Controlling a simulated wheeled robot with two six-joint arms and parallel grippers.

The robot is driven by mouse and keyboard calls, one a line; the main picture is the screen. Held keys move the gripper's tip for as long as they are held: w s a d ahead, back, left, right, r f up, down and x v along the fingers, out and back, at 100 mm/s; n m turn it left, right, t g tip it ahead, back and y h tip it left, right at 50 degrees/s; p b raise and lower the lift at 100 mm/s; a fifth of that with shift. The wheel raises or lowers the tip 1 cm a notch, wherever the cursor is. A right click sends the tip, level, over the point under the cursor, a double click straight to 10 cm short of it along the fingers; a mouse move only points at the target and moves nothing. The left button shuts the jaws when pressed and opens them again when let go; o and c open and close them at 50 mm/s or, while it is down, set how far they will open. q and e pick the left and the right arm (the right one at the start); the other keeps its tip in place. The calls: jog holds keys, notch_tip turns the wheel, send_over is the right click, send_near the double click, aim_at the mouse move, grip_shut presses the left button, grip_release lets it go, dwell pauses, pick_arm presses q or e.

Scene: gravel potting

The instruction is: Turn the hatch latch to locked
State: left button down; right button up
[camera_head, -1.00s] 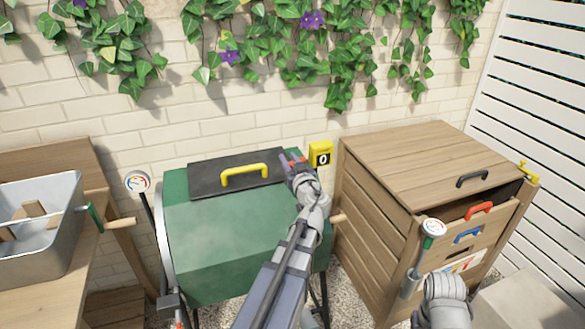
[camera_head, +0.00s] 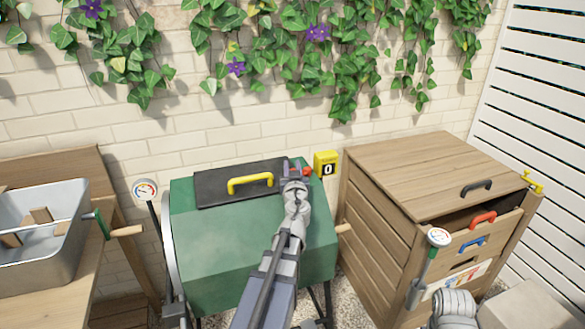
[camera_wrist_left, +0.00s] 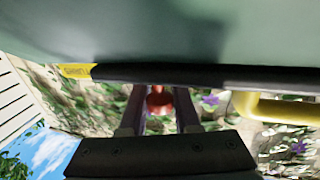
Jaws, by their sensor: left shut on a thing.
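The dark hatch (camera_head: 215,188) lies on top of the green drum (camera_head: 215,240) and carries a yellow handle (camera_head: 250,183). The red latch (camera_head: 306,171) is at the hatch's right end, mostly covered by my left gripper (camera_head: 293,172). In the left wrist view, the red latch (camera_wrist_left: 158,101) sits between the two fingers of my left gripper (camera_wrist_left: 158,112), which is shut on it. The latch's exact angle is hard to tell. My right gripper is not in view; only part of my right arm shows at the bottom right.
A yellow counter (camera_head: 326,163) showing 0 stands behind the drum's right end. A wooden drawer cabinet (camera_head: 375,215) is close on the right. A metal tub (camera_head: 50,250) on a bench is at left. A dial gauge (camera_head: 145,190) stands left of the drum.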

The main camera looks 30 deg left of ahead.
pick_arm(q)
jog(key=c, duration=0.7)
grip_release()
jog(key=shift+o, duration=0.2)
jog(key=shift+s, duration=0.1)
jog(key=v, duration=0.7)
jog(key=shift+s+d, duration=0.2)
jog(key=shift+s, duration=0.05)
